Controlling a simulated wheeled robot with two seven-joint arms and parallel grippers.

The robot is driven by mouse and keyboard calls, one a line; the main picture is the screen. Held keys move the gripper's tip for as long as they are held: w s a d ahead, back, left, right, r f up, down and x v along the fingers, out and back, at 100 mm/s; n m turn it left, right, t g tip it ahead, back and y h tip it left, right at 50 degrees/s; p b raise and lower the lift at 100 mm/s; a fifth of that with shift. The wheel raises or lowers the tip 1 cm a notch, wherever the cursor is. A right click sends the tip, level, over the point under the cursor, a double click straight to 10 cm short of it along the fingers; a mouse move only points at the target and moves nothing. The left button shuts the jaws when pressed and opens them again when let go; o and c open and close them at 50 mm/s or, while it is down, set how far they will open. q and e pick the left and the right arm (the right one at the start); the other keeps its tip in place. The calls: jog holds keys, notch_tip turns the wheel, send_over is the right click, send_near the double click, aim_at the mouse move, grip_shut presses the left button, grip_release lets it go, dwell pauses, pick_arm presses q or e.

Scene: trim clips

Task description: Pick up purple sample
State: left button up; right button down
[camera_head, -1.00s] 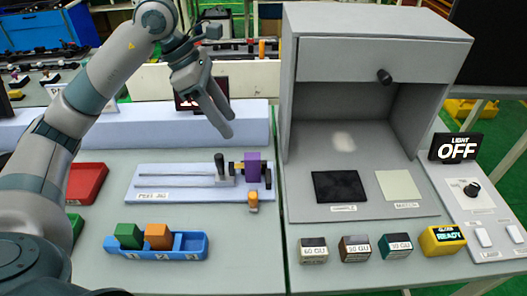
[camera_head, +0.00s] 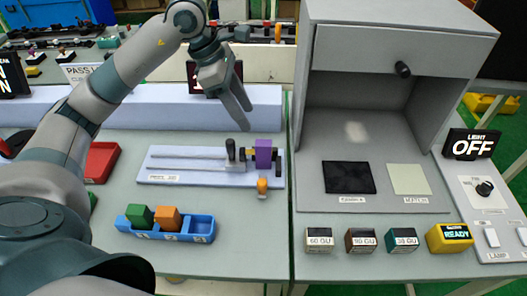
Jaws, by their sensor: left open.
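The purple sample (camera_head: 263,154) is a block seated in the jig at the right end of a pale grey plate (camera_head: 190,179). A dark clamp knob (camera_head: 231,151) stands just left of it, and dark parts flank the block. My left gripper (camera_head: 245,120) is open and empty. It hangs above and a little left of the purple sample, fingers pointing down, apart from it. My right gripper is not in view.
A blue tray (camera_head: 203,229) holds a green block (camera_head: 139,216) and an orange block (camera_head: 167,217). A red tray (camera_head: 102,160) lies at left. A grey booth (camera_head: 400,52) stands at right, with small labelled blocks in front. A small orange peg (camera_head: 262,187) is below the sample.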

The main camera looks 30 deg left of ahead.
aim_at(262, 143)
pick_arm(q)
jog(key=p+x, duration=0.2)
jog(key=x, duration=0.5)
jog(key=shift+r, duration=0.1)
jog(key=shift+w+d+f, duration=0.1)
jog(key=shift+d+f, duration=0.1)
jog(key=shift+f, duration=0.4)
jog(key=shift+w+d+f+p, duration=0.15)
jog(key=shift+f+p, duration=0.45)
jog(key=shift+p, duration=0.4)
jog(key=p+x, duration=0.1)
jog(key=x, duration=0.2)
jog(key=shift+p, duration=0.3)
jog(key=shift+w+f, duration=0.15)
jog(key=shift+f, duration=0.35)
jog(key=c, duration=1.1)
